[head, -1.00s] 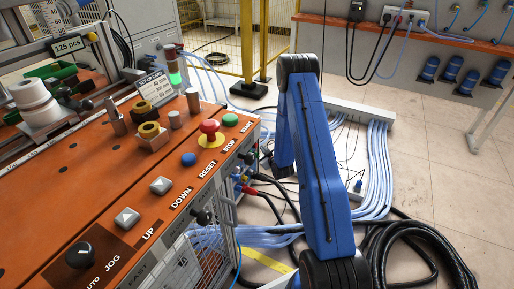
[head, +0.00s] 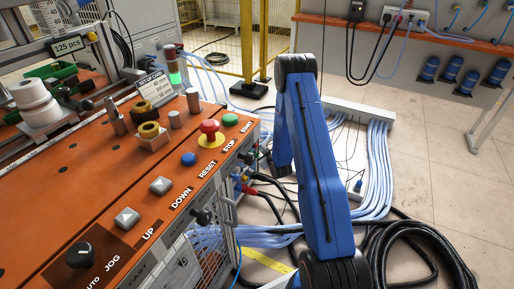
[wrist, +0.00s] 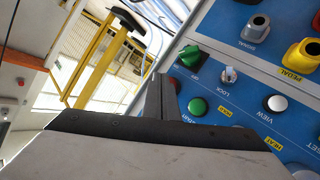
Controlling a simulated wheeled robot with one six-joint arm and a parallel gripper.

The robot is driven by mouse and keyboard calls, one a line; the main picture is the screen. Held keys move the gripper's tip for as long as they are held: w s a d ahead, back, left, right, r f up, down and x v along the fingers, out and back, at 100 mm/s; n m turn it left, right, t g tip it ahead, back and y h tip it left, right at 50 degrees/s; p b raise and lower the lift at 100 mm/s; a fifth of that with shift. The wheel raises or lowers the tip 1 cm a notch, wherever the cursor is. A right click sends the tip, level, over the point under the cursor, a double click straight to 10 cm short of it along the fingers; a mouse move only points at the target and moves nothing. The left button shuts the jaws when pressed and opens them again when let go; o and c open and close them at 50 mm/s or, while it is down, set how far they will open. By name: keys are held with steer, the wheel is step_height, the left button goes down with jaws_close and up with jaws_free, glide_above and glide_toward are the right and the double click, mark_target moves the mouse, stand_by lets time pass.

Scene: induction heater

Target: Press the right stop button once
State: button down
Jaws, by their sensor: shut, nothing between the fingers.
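In the head view a red mushroom button (head: 209,127) on a yellow base sits on the orange panel, near the label STOP. In the wrist view my gripper (wrist: 160,88) is shut and empty, its fingers pointing toward a blue control panel (wrist: 205,68). The gripper is outside the head view.
The blue panel also carries a lock switch (wrist: 228,75), a white button (wrist: 276,103) and a yellow pedal control (wrist: 303,54). In the head view, black cables (head: 405,250) lie on the floor at right. A yellow fence (head: 215,40) stands at the back.

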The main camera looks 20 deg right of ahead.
steer(key=shift+w+a, duration=0.25)
steer(key=shift+w, duration=0.1)
stand_by(0.9)
steer(key=shift+s, duration=0.1)
steer(key=shift+s+d, duration=0.5)
steer(key=shift+s, duration=0.1)
steer(key=shift+d, duration=0.1)
steer(key=shift+s+d, duration=0.7)
steer(key=shift+s, duration=0.3)
steer(key=shift+s+d, duration=0.7)
steer(key=shift+s, duration=0.25)
